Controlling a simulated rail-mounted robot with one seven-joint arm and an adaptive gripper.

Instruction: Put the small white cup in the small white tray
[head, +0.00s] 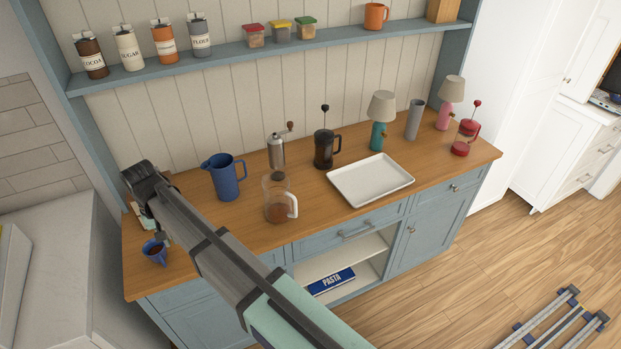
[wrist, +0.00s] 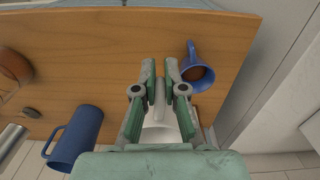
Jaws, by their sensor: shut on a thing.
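The small white tray (head: 371,181) lies flat and empty on the wooden counter, right of the middle in the head view. In the wrist view my gripper (wrist: 161,78) is over the counter's left end, its two fingers close together. A rounded white thing, which I take for the small white cup (wrist: 158,126), shows between the fingers and is mostly hidden by them. My gripper is shut on it. In the head view my arm hides the cup. I cannot tell whether the cup touches the counter.
A blue cup (head: 154,252) with dark contents stands close by my gripper. A blue pitcher (head: 225,177), a glass carafe (head: 278,199), a grinder (head: 277,155) and a black French press (head: 325,148) stand between my gripper and the tray. A teal lamp (head: 380,120) stands behind the tray.

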